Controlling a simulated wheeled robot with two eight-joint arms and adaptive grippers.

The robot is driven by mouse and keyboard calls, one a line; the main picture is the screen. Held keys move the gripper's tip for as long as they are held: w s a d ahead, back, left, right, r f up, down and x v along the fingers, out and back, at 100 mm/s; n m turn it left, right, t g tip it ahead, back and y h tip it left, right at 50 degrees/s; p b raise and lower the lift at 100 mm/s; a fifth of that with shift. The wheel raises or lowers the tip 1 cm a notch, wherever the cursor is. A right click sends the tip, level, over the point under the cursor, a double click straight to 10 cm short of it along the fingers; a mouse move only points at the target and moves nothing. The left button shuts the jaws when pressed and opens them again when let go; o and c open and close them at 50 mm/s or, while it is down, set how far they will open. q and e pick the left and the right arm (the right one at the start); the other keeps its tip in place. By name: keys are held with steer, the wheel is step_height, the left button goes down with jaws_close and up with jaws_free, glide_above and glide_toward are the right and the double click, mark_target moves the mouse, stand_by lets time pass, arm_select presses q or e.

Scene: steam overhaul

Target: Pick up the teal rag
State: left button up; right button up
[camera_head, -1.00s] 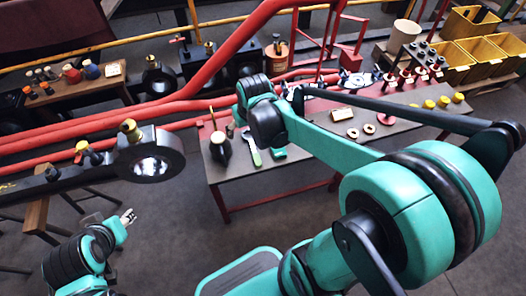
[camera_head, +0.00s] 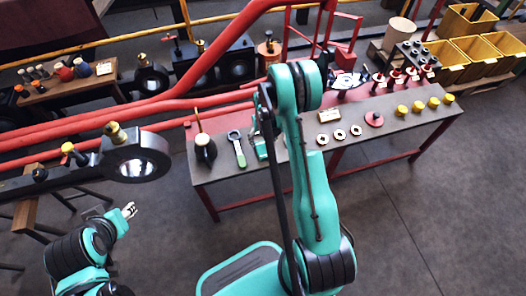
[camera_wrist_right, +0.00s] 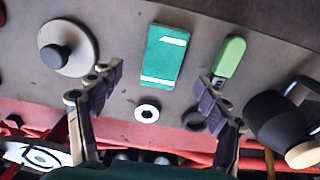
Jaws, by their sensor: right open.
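The teal rag (camera_wrist_right: 165,55) is a flat, folded rectangle with white stripes, lying on the grey bench top. In the head view, the rag (camera_head: 261,147) is at the bench's left part, partly beside my right arm. My right gripper (camera_wrist_right: 160,92) is open and empty in the wrist view. Its fingers are spread to either side of the rag's column in the picture, with the rag beyond the tips and apart from them. In the head view my right arm hides most of this gripper. My left gripper (camera_head: 129,211) is at lower left, away from the bench; its jaws are too small to judge.
A green-handled tool (camera_wrist_right: 229,60) and a dark oil can (camera_wrist_right: 285,120) lie close to the rag on one side, a disc with a black knob (camera_wrist_right: 68,48) on the other. A small ring (camera_wrist_right: 147,112) lies near. Red pipes (camera_head: 120,118) run behind the bench (camera_head: 395,135).

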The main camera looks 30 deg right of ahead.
mark_target(263, 149)
steer(key=f+b, duration=0.1)
steer(key=f, duration=0.1)
steer(key=f+b, duration=0.1)
steer(key=f, duration=0.1)
steer(key=shift+a+f, duration=0.2)
steer(key=shift+f, duration=0.15)
steer(key=shift+f+b, duration=0.3)
steer(key=shift+f, duration=0.15)
steer(key=shift+r, duration=0.1)
steer(key=shift+c, duration=0.6)
steer(key=c, duration=1.1)
